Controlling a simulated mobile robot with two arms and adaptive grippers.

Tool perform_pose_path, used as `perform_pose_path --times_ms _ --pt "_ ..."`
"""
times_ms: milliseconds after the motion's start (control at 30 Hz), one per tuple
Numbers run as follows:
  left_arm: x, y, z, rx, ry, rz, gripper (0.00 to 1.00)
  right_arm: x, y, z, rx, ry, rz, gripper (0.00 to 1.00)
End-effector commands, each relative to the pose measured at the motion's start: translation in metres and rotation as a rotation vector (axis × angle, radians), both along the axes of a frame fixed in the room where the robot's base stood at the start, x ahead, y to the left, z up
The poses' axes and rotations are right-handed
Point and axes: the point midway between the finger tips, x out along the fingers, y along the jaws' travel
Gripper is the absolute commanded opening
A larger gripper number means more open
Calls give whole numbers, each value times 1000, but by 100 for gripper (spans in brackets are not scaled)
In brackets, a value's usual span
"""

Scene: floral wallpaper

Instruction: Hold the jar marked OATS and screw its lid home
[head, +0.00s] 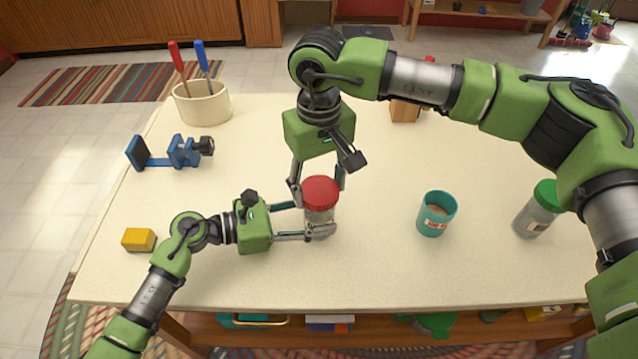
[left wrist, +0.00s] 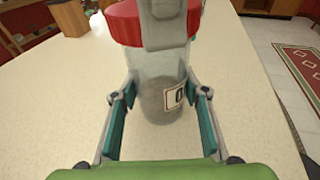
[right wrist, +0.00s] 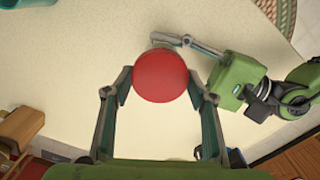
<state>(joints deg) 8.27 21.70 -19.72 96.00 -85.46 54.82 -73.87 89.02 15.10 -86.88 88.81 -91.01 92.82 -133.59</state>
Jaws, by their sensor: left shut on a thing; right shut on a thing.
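A clear jar (head: 318,219) with a red lid (head: 320,190) stands upright on the table, with some contents low inside. In the left wrist view the jar (left wrist: 160,75) shows part of a label (left wrist: 174,97); only its edge and first letter are visible. My left gripper (head: 305,222) is shut on the jar body from the left. My right gripper (head: 318,180) comes down from above and is shut on the red lid. The lid also shows from above between its fingers in the right wrist view (right wrist: 161,76). The lid sits on the jar top; how tight it is, I cannot tell.
A teal open cup (head: 437,214) and a green-lidded jar (head: 538,210) stand to the right. A yellow block (head: 138,240), a blue clamp-like vise (head: 170,153) and a crock (head: 202,103) with red and blue handles are on the left. A wooden block (head: 404,110) stands behind my right arm.

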Motion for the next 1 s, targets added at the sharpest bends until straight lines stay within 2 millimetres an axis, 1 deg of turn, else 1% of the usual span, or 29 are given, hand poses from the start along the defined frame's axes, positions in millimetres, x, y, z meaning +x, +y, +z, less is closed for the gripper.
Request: perform_pose_path --times_ms 700,833,1000 --pt "0 0 0 0 1 -1 21 0 0 0 -1 0 -949 36" --pt "0 0 0 0 1 -1 21 0 0 0 -1 0 -1055 36" --pt "0 0 0 0 1 -1 21 0 0 0 0 0 -1080 36"
